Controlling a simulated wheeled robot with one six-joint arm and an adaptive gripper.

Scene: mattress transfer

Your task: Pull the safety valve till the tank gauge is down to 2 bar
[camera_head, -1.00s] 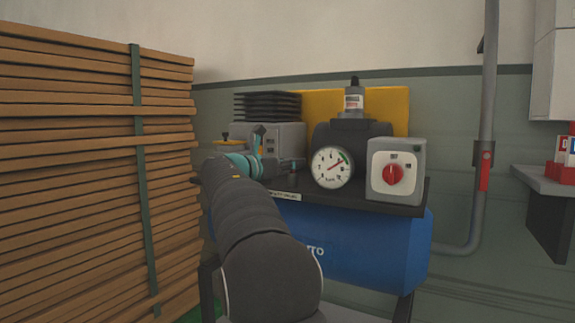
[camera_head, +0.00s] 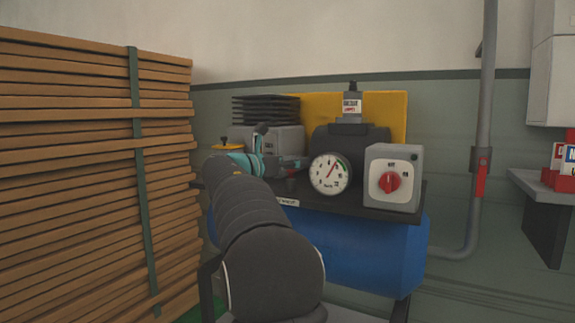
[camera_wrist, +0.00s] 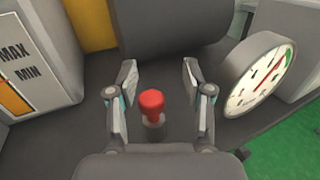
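The safety valve shows as a red knob on a grey stem (camera_wrist: 151,104) on the dark shelf in the wrist view. My gripper (camera_wrist: 159,76) is open, one finger on each side of the knob, with visible gaps. In the head view my gripper (camera_head: 286,163) is over the shelf, left of the gauge, and largely hides the valve. The round white tank gauge (camera_head: 330,174) has a red needle pointing up and slightly right, near a green band; its numbers are too small to read surely. It also shows in the wrist view (camera_wrist: 262,76), at the right.
The blue tank (camera_head: 370,255) lies under the shelf. A grey box with a red rotary switch (camera_head: 391,182) stands right of the gauge. A motor (camera_head: 345,143) is behind. A strapped stack of wooden slats (camera_head: 80,170) fills the left. A level sign (camera_wrist: 25,68) is left of the valve.

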